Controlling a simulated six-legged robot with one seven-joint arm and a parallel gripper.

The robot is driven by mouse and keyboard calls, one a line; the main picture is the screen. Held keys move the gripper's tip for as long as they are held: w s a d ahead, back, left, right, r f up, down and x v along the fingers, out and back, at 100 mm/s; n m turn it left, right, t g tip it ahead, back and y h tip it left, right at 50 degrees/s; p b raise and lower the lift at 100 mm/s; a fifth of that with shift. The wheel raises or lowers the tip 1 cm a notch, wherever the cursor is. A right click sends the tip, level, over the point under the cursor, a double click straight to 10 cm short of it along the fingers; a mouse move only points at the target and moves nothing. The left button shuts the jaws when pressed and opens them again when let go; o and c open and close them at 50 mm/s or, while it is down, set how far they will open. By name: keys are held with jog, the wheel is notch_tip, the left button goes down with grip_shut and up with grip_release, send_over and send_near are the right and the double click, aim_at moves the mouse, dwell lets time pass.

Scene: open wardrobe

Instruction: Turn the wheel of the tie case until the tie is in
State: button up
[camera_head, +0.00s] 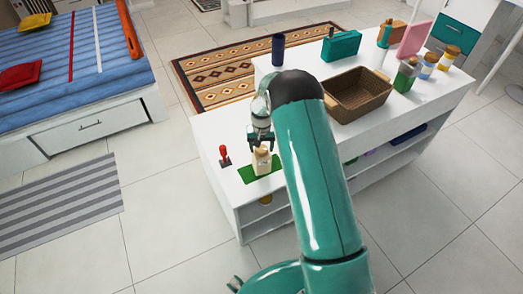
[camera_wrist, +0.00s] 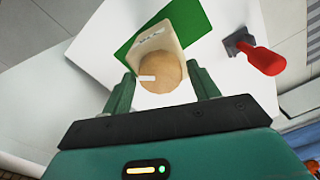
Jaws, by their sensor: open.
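A small beige block-like object (camera_head: 262,161) stands on a green mat (camera_head: 247,174) on the white counter. In the wrist view the object (camera_wrist: 159,42) shows a pale flat side with dark marks and a round tan part. My gripper (camera_head: 261,140) is directly above it, pointing down. In the wrist view my gripper (camera_wrist: 162,84) is open, with one finger at each side of the round part; I cannot tell if they touch it. I cannot make out a tie, or tell whether this object is the tie case.
A red-handled lever (camera_head: 224,154) stands just left of the mat; it is to the right in the wrist view (camera_wrist: 262,58). A brown basket (camera_head: 357,94), a dark blue cylinder (camera_head: 278,49) and several bottles stand farther along the counter. The counter's front edge is close to the mat.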

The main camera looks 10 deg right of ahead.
aim_at(261, 148)
jog(key=n, duration=0.4)
jog(key=shift+n, duration=0.3)
jog(key=n, duration=0.5)
jog(key=shift+r, duration=3.5)
